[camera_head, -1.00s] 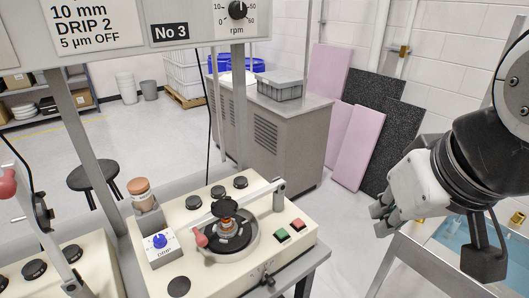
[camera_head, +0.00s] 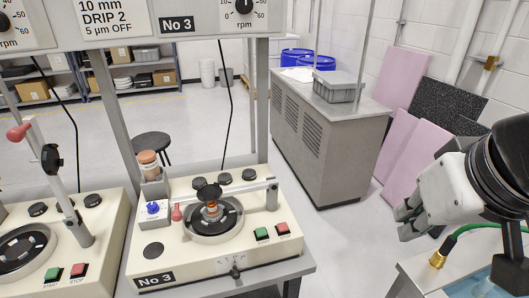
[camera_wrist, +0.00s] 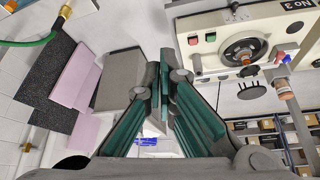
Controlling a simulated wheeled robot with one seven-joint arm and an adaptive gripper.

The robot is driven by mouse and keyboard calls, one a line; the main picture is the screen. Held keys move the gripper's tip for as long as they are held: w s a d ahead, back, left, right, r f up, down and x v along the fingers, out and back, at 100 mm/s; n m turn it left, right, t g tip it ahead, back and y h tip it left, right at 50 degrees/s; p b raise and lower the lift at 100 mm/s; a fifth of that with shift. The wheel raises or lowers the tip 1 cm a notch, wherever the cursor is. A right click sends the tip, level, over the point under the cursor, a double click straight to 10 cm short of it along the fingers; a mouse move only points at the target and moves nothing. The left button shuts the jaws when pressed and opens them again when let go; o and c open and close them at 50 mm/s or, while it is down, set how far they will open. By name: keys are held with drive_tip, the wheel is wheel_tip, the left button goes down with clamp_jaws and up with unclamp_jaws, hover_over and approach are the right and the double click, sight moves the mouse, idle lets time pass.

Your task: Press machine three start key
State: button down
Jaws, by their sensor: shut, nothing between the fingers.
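Machine three (camera_head: 190,262) is a cream box labelled No 3, with a round dark plate and a lever arm on top. Its green start key (camera_head: 261,233) sits near the front right corner, left of a red key (camera_head: 282,228). The green key also shows in the wrist view (camera_wrist: 193,41), at the upper middle. My gripper (camera_head: 404,222) is right of the machine in the head view, apart from it and clear of the keys. In the wrist view its green-padded fingers (camera_wrist: 171,72) are shut and empty.
A second cream machine (camera_head: 100,225) with green and red keys stands at left. A rpm panel (camera_head: 205,22) hangs above. A grey cabinet (camera_head: 330,150) is behind. A table (camera_head: 420,275) with a green hose (camera_head: 465,235) is below my arm. Open floor separates it from machine three.

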drive_tip(key=w+a+f+n+g+h+b, duration=0.1)
drive_tip(key=w+a+f+n+h, duration=0.1)
drive_tip(key=w+f+n, duration=0.45)
drive_tip(key=w+a+f+n+g+h+b, duration=0.1)
drive_tip(key=w+f+n+h+b, duration=0.15)
drive_tip(key=w, duration=0.75)
drive_tip(key=w+a+f+n+t, duration=0.1)
drive_tip(key=w+a+f+n, duration=0.4)
drive_tip(key=w+a+f, duration=0.1)
drive_tip(key=w+a+f+n+t+h, duration=0.1)
drive_tip(key=w+a+f+n+t, duration=0.1)
drive_tip(key=w+a+f+n, duration=0.3)
drive_tip(key=w+a+f, duration=0.1)
drive_tip(key=a+f, duration=0.2)
drive_tip(key=a, duration=0.2)
drive_tip(key=shift+a+f+t+b, duration=0.3)
drive_tip(key=shift+f+b, duration=0.1)
drive_tip(key=b, duration=0.4)
hover_over(263, 232)
wheel_tip(263, 232, down, 7)
drive_tip(key=shift+r, duration=0.1)
drive_tip(key=shift+s+f+b, duration=0.1)
drive_tip(key=shift+f+b, duration=0.65)
drive_tip(key=shift+f, duration=0.25)
drive_tip(key=shift+f, duration=0.2)
